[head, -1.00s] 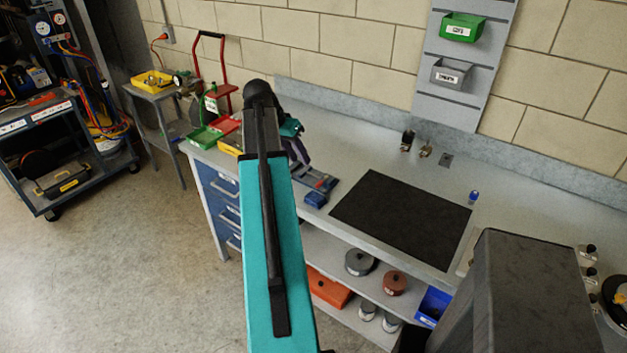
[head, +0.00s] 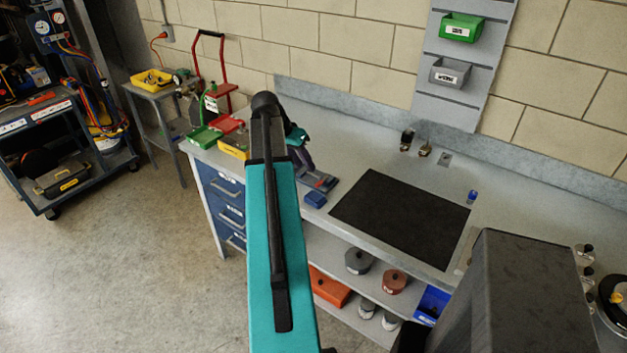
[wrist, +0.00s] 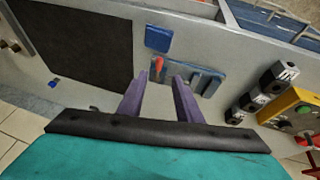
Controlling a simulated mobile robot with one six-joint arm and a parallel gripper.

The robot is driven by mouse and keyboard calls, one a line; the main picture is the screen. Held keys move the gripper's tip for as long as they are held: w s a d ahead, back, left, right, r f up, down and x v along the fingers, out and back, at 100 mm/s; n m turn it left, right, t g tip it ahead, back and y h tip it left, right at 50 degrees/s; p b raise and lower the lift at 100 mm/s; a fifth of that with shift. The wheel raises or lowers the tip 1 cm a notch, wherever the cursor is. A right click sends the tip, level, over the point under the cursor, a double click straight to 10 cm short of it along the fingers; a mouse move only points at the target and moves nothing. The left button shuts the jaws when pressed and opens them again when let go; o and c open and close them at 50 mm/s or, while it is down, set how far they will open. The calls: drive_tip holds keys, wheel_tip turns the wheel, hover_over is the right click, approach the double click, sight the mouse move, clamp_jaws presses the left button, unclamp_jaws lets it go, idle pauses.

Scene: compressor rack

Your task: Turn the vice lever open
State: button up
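The vice sits on the bench top. In the wrist view I see a blue block (wrist: 158,38) and a grey-blue slotted body (wrist: 203,78) beside it. A small red piece (wrist: 159,64), which looks like the lever, shows just beyond and between my fingertips. My gripper (wrist: 160,78) is open, with its two purple fingers apart and nothing clearly held. I cannot tell whether a finger touches the lever. In the head view the blue block (head: 315,199) lies below my gripper (head: 305,163), which my arm partly hides.
A black mat (head: 402,217) lies right of the vice in the head view. A green bin (head: 205,138) and a yellow bin (head: 234,147) stand at the bench's left end. Several black-and-white blocks (wrist: 262,92) stand right of the vice in the wrist view.

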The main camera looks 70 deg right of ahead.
sight(322, 181)
drive_tip(key=shift+p+x, duration=1.35)
drive_tip(key=shift+x, duration=3.65)
